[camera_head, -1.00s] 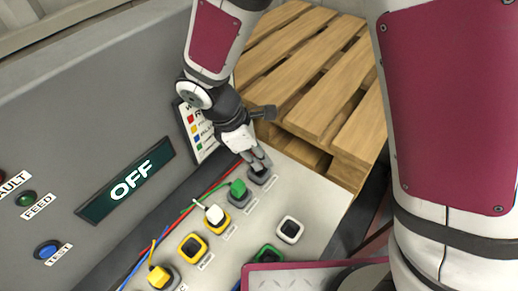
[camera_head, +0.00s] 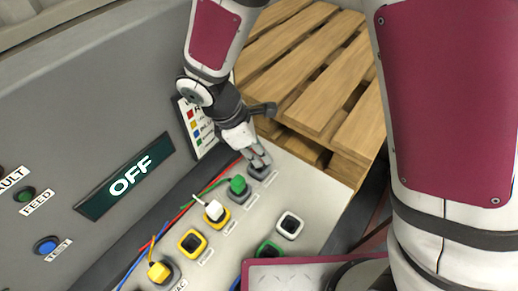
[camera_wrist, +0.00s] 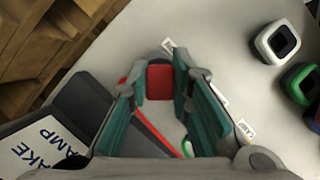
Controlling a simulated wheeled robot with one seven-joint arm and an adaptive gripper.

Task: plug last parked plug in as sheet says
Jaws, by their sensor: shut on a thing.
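My gripper (camera_head: 262,161) is shut on a red plug (camera_wrist: 160,82), which shows between the teal finger pads in the wrist view. In the head view the fingers hide the plug and point down at a dark parking socket (camera_head: 260,174) at the far end of the row. I cannot tell whether the plug is still seated in it. The sheet (camera_head: 198,128), with red, yellow, blue and green squares, stands behind my wrist; its text is unreadable. A green plug (camera_head: 238,185), a white plug (camera_head: 214,210) and a yellow plug (camera_head: 159,271) sit in sockets along the row.
A yellow-rimmed socket (camera_head: 193,243) is empty. White-rimmed (camera_head: 290,226) and green-rimmed (camera_head: 269,251) sockets stand nearer, both empty. Coloured cables run along the grey panel, where a display (camera_head: 128,178) reads OFF. A wooden pallet (camera_head: 318,75) lies beyond the bench.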

